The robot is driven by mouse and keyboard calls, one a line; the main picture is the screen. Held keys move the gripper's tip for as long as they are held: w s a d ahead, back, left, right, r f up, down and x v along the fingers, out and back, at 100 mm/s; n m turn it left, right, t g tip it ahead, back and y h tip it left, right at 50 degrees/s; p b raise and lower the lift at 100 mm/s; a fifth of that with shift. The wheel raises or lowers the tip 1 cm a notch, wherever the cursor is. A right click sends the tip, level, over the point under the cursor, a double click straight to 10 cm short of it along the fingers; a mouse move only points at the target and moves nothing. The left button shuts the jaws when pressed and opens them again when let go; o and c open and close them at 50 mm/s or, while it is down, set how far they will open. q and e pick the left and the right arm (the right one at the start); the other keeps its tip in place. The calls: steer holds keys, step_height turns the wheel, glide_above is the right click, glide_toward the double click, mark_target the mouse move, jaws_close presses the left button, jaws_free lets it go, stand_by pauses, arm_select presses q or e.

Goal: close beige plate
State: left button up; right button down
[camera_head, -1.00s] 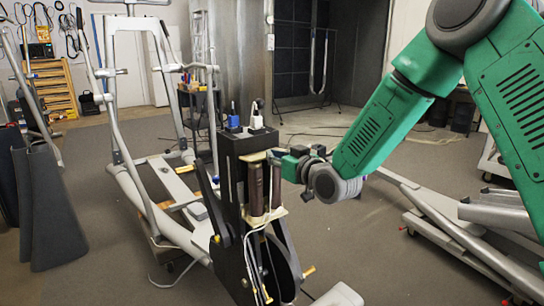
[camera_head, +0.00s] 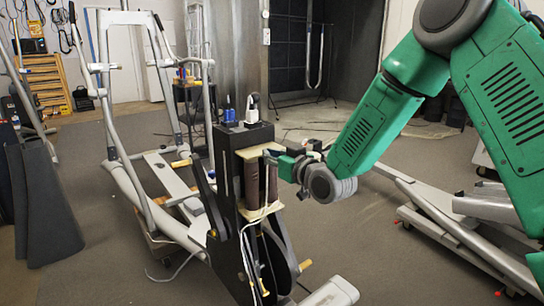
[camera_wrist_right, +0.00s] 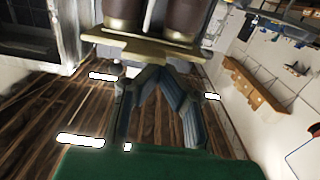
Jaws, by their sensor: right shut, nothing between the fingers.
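A beige plate (camera_head: 250,151) sits at the top of two brown cylinders (camera_head: 251,186) on the front of a black upright housing (camera_head: 238,137). Another beige piece (camera_head: 258,214) is at the cylinders' lower end. My right gripper (camera_head: 271,158) is at the upper plate's right edge, its fingers shut with nothing between them. In the right wrist view, the shut fingertips (camera_wrist_right: 150,74) are just below a beige plate (camera_wrist_right: 145,48), with the brown cylinders beyond it. I cannot tell whether they touch it. My left gripper is not in view.
The grey elliptical frame (camera_head: 150,215) extends to the left of the housing. White cables (camera_head: 243,250) hang down its front. Another grey frame on a dolly (camera_head: 450,225) stands at right. Dark panels (camera_head: 45,200) stand at left. Floor is clear between the machines.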

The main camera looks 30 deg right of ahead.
steer(key=s, duration=1.2)
steer(key=shift+d, duration=0.45)
